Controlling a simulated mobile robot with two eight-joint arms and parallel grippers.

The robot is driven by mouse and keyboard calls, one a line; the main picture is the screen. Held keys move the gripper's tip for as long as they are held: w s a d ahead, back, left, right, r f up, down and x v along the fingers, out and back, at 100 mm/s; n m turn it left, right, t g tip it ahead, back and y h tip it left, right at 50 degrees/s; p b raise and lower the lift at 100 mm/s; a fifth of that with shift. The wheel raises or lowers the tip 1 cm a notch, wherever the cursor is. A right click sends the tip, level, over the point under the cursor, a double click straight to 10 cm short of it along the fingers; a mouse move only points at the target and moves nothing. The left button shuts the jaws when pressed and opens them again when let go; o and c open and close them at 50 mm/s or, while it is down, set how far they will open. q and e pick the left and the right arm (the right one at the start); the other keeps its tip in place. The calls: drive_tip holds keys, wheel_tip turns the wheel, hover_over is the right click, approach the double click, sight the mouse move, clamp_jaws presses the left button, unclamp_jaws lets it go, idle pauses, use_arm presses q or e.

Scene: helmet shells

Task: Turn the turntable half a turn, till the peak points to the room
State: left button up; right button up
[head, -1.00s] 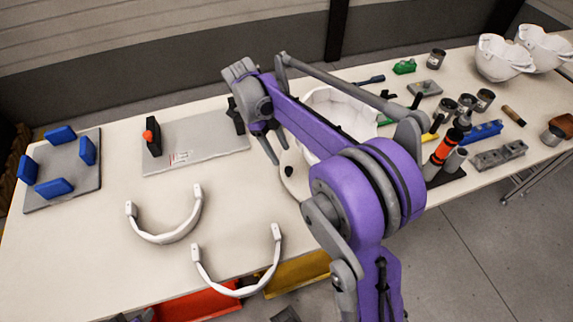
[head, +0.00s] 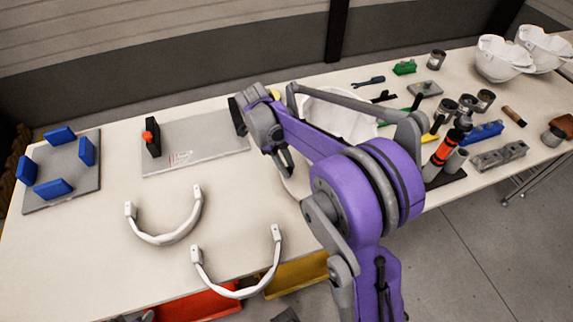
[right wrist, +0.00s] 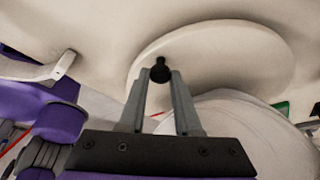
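The turntable (right wrist: 265,48) is a pale round disc, seen large in the right wrist view. In the head view only its front edge (head: 296,187) shows past my arm. A white helmet shell (head: 345,118) sits on it, largely hidden by my arm; its side also shows in the right wrist view (right wrist: 245,130). I cannot tell where its peak points. A small black knob (right wrist: 160,71) stands near the disc's rim. My right gripper (right wrist: 160,76) has its fingertips on both sides of the knob, apparently shut on it; it also shows in the head view (head: 287,168). My left gripper is out of view.
A grey plate (head: 190,145) with black and red clamps and a board with blue blocks (head: 85,190) lie left. Two white curved bands (head: 165,238) lie at the front. Tools and cans (head: 485,98) crowd the right; more white shells (head: 500,60) stand beyond.

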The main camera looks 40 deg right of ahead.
clamp_jaws()
idle(0.9)
drive_tip(key=shift+s, duration=0.15)
